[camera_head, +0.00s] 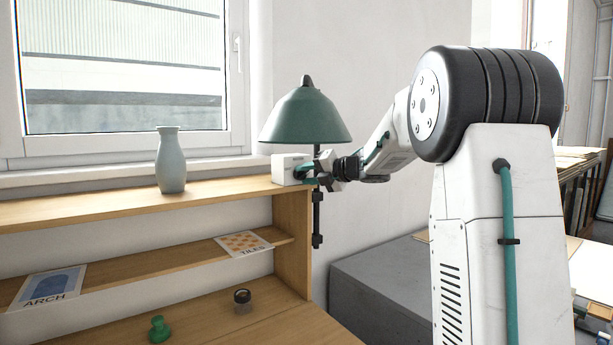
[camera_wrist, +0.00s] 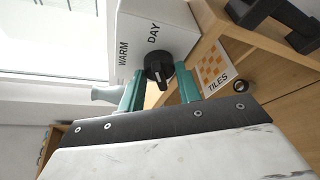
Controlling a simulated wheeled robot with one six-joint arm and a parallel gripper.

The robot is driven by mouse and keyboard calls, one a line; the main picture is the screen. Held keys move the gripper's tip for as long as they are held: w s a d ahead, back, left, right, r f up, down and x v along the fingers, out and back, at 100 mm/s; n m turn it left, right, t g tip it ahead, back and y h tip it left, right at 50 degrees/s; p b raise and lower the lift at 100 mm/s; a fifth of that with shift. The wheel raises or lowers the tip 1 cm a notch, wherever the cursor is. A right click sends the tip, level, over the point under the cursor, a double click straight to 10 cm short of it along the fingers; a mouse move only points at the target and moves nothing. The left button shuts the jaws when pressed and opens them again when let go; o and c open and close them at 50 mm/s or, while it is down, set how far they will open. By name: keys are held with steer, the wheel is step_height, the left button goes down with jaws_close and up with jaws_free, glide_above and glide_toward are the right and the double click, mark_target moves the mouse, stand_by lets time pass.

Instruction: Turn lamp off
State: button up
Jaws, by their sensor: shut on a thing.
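The lamp has a dark green shade (camera_head: 306,118) on a dark pole by the right end of the shelf. A white control box (camera_head: 285,168) sits on the shelf end below the shade. In the wrist view the box (camera_wrist: 150,38) shows the words WARM and DAY beside a black round knob (camera_wrist: 158,66). My gripper (camera_head: 310,170) reaches the box from the right. In the wrist view its two green fingers (camera_wrist: 160,80) are on either side of the knob and shut on it. The knob's pointer marking is not clear, and any bulb is hidden under the shade.
A grey-blue vase (camera_head: 171,162) stands on the wooden top shelf (camera_head: 110,202). An ARCH card (camera_head: 47,287) and a TILES card (camera_head: 243,243) lie on the lower shelf. A green stamp (camera_head: 159,329) and a small jar (camera_head: 242,300) stand below. A grey block (camera_head: 385,285) is right.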

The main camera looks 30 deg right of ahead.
steer(key=o, duration=1)
steer(key=shift+c, duration=0.2)
steer(key=v, duration=0.7)
steer(key=shift+s, duration=0.35)
steer(key=shift+d+r, duration=0.1)
